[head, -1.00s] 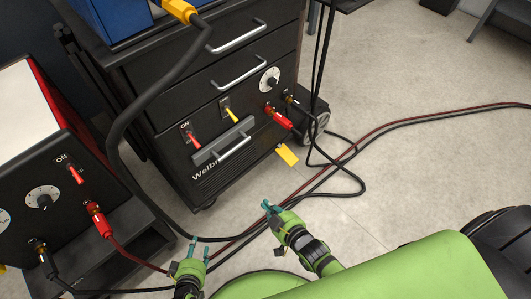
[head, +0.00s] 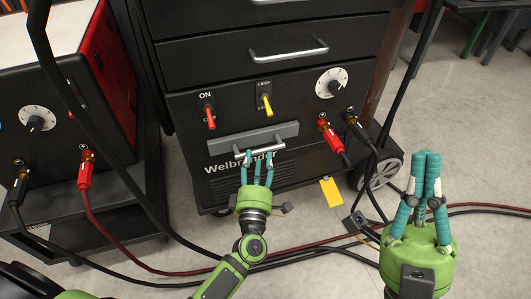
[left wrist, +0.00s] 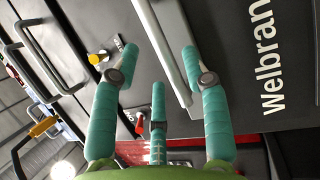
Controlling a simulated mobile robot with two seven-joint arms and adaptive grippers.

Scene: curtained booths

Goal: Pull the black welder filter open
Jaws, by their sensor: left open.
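The welder filter (head: 283,132) is a dark grey panel with a silver bar handle (head: 240,154), low on the front of the black welder marked Welbrand. My left gripper (head: 258,156) is open, with its teal fingers up at the handle. In the left wrist view, the handle bar (left wrist: 163,45) runs between the spread fingertips of the left gripper (left wrist: 160,62); I cannot tell whether they touch it. My right gripper (head: 427,156) is to the right, away from the filter, with its fingertips together and nothing visible between them.
A red switch (head: 210,117), a yellow switch (head: 266,104) and a dial (head: 331,83) sit above the filter. A red plug (head: 330,137) is to its right. Another welder (head: 60,130) stands at the left. Cables (head: 300,257) cross the floor.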

